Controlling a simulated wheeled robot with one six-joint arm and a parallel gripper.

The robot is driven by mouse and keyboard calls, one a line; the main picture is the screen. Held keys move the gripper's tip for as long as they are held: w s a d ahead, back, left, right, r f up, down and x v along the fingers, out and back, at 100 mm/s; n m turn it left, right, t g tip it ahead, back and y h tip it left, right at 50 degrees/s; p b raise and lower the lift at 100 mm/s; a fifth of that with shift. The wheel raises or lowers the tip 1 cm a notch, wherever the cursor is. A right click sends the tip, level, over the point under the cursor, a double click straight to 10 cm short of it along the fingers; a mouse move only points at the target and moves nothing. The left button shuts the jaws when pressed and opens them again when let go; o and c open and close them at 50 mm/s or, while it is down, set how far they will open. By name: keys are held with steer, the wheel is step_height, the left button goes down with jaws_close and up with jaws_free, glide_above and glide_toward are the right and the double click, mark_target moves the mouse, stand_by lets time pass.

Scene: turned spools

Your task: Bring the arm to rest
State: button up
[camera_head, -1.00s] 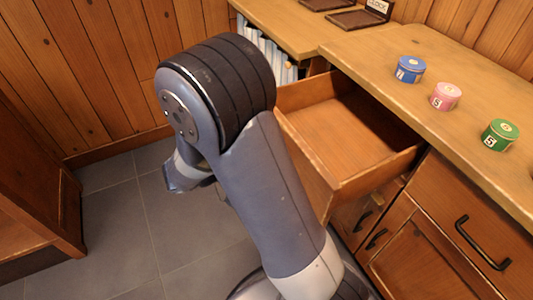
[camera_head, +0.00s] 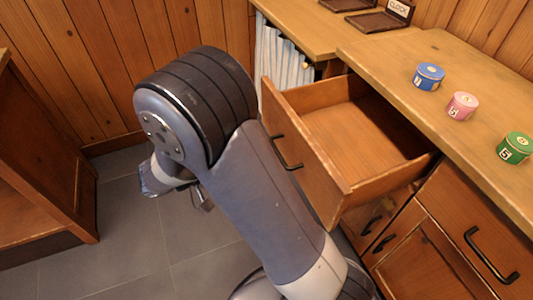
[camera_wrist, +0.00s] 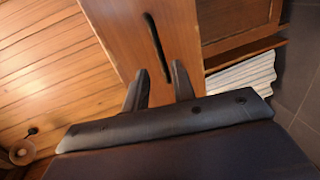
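My arm (camera_head: 262,195) is bent in the middle of the head view, in front of the open drawer (camera_head: 345,190). In the wrist view my gripper (camera_wrist: 160,70) has its two fingers apart with nothing between them. It faces the wooden drawer front (camera_wrist: 128,28) and its dark handle (camera_wrist: 157,48); the fingers look clear of the handle. The drawer's handle (camera_head: 287,153) also shows in the head view. The visible part of the drawer's inside is empty. In the head view the fingers are mostly hidden by my arm.
A blue spool (camera_head: 428,77), a pink spool (camera_head: 462,106) and a green spool (camera_head: 515,148) stand on the wooden counter (camera_head: 420,50). Dark trays (camera_head: 380,20) lie at the back. A wooden cabinet (camera_head: 45,160) stands at left. Grey floor (camera_head: 130,230) between is free.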

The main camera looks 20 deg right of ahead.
steer(key=shift+v, duration=1.15)
steer(key=b+x, duration=0.1)
steer(key=x, duration=0.9)
steer(key=shift+d+b, duration=0.3)
steer(key=shift+b, duration=0.05)
steer(key=shift+d, duration=0.4)
